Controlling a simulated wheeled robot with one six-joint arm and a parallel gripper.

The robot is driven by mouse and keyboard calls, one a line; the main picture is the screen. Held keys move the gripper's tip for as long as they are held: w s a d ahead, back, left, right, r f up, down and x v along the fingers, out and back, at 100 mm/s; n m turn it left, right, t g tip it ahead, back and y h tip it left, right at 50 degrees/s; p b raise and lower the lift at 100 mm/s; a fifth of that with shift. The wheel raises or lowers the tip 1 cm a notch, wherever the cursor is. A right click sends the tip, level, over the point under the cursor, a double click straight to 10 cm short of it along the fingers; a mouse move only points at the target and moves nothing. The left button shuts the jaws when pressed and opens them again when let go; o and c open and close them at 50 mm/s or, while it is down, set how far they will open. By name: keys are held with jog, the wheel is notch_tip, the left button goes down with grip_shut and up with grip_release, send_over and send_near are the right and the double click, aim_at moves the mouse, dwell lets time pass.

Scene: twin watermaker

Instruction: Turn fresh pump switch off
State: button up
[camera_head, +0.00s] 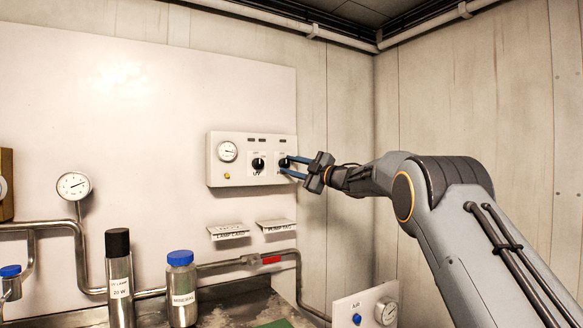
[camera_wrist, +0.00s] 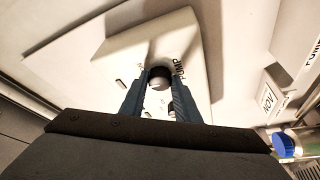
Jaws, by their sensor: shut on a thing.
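The control box (camera_head: 214,165) is a pale panel on the wall with a round gauge (camera_head: 228,151) and two black rotary knobs. The left knob (camera_head: 258,164) stands free. The right knob (camera_head: 283,162) is at my gripper's fingertips. My gripper (camera_head: 288,167) reaches in from the right with blue fingers. In the wrist view the fingers (camera_wrist: 160,95) are on either side of the dark round knob (camera_wrist: 159,76), shut on it, and lettering reading "PUMP" (camera_wrist: 178,66) shows beside it. The knob's pointer direction is hard to tell behind the fingers.
Two label plates (camera_head: 228,231) (camera_head: 276,225) hang below the box. A pipe with a red-marked valve (camera_head: 270,260) runs beneath. A black-capped bottle (camera_head: 120,285), a blue-capped bottle (camera_head: 181,290) and a wall gauge (camera_head: 74,186) are at left. A lower panel (camera_head: 346,306) with a blue button stands below my arm.

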jog(key=o, duration=1)
jog(key=shift+o, duration=0.2)
jog(key=b+v, duration=0.2)
jog(key=v, duration=0.6)
jog(key=shift+a, duration=0.1)
